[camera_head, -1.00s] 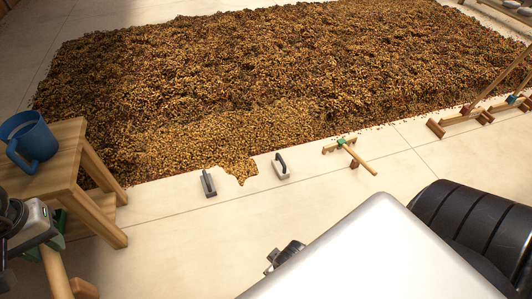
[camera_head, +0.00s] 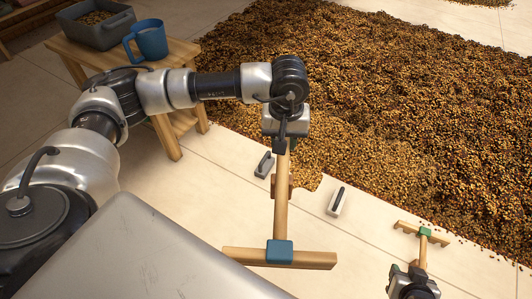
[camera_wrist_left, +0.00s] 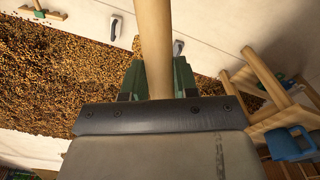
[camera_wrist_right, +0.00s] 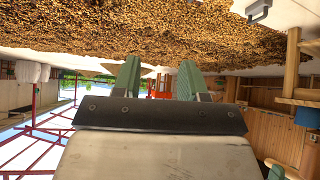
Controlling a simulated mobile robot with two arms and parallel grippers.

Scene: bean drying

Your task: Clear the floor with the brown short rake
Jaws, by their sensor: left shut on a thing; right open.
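A light-brown wooden rake with a blue collar (camera_head: 280,252) and a plain crossbar is in my left gripper (camera_head: 283,140). The handle hangs down from the gripper, with the crossbar lowest in the head view. In the left wrist view the handle (camera_wrist_left: 153,45) runs between the green fingers of that gripper (camera_wrist_left: 157,78). My right gripper (camera_head: 410,277) is low at the right; its green fingers (camera_wrist_right: 157,80) are apart and empty in the right wrist view. Spread brown beans (camera_head: 400,120) cover the floor behind. A small reddish-brown piece shows behind the handle; I cannot tell what it is.
A green-collared rake (camera_head: 424,232) lies near my right gripper. Two small grey-handled blocks (camera_head: 264,165) (camera_head: 337,202) lie by the bean edge. A wooden stool (camera_head: 178,120) at left holds a blue mug (camera_head: 150,38) and a grey bin (camera_head: 96,25).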

